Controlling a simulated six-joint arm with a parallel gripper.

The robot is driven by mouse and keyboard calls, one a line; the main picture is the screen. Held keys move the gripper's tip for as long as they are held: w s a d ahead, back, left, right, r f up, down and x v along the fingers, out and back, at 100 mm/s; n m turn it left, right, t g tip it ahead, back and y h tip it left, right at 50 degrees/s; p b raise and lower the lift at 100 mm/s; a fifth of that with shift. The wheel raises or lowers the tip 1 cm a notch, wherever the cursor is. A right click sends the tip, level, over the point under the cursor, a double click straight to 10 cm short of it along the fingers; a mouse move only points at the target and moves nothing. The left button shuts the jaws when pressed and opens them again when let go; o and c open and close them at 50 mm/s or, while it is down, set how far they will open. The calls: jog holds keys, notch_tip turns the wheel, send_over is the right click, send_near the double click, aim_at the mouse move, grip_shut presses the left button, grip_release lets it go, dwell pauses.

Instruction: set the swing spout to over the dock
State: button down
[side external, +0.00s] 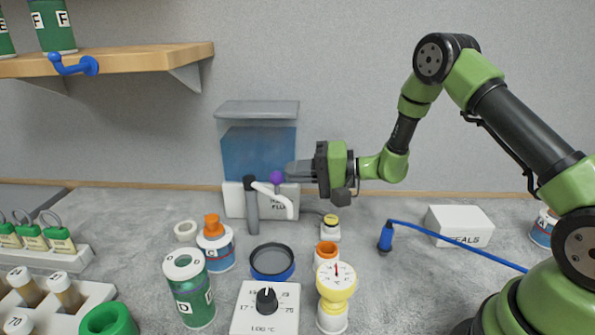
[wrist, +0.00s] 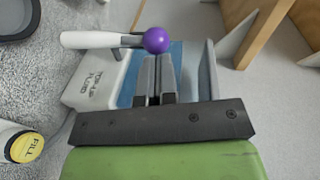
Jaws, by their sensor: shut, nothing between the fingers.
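The swing spout (side external: 275,197) is a white bent pipe on a dark upright post (side external: 252,208), in front of the tank, with a purple ball knob (side external: 277,178). In the wrist view the white spout (wrist: 88,40) points left and the purple knob (wrist: 157,40) is just beyond my fingertips. My gripper (side external: 290,169) is shut and empty, its tips close beside the knob; I cannot tell whether they touch it. No part is labelled dock; a small fitting with a yellow top (side external: 330,222), marked FILL in the wrist view (wrist: 25,147), stands right of the spout.
The tank of blue fluid (side external: 258,150) stands behind the spout on a white base. A black-rimmed dish (side external: 272,262), a dial box (side external: 265,307), a gauge (side external: 337,280) and a green can (side external: 189,295) stand in front. A blue hose (side external: 455,249) lies at right.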

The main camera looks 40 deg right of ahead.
jog(key=a, duration=0.2)
jog(key=s+a, duration=0.1)
jog(key=a, duration=0.1)
jog(key=shift+a, duration=0.2)
